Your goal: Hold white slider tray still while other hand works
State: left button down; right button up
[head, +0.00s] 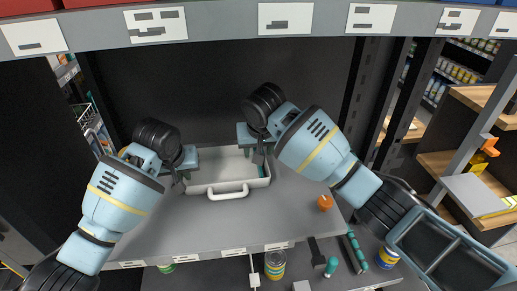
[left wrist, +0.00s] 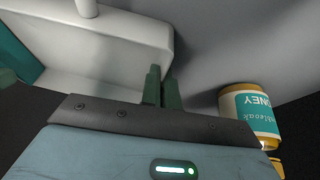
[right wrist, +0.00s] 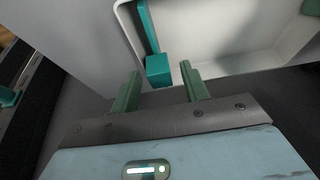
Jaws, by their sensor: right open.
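The white slider tray (head: 198,188) sits on the grey shelf with its handle (head: 228,194) toward me. My left gripper (head: 183,168) is at the tray's left side. In the left wrist view its fingers (left wrist: 162,88) are close together, with the tray's side wall (left wrist: 168,40) between them. My right gripper (head: 258,148) is over the tray's right part. In the right wrist view its fingers (right wrist: 158,88) are apart, and a teal item with a block-shaped end (right wrist: 158,70) shows beyond the gap between them. This item leans inside the tray and does not look gripped.
A small orange object (head: 325,202) is on the shelf at right. Several jars and teal-handled items, including a can (head: 275,263), are on a lower level. The shelf's front middle is clear.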

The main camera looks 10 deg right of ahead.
grip_shut()
jog(key=shift+a, duration=0.1)
jog(key=a, duration=0.4)
jog(key=shift+a, duration=0.4)
jog(key=shift+d, duration=0.1)
grip_release()
jog(key=shift+r, duration=0.1)
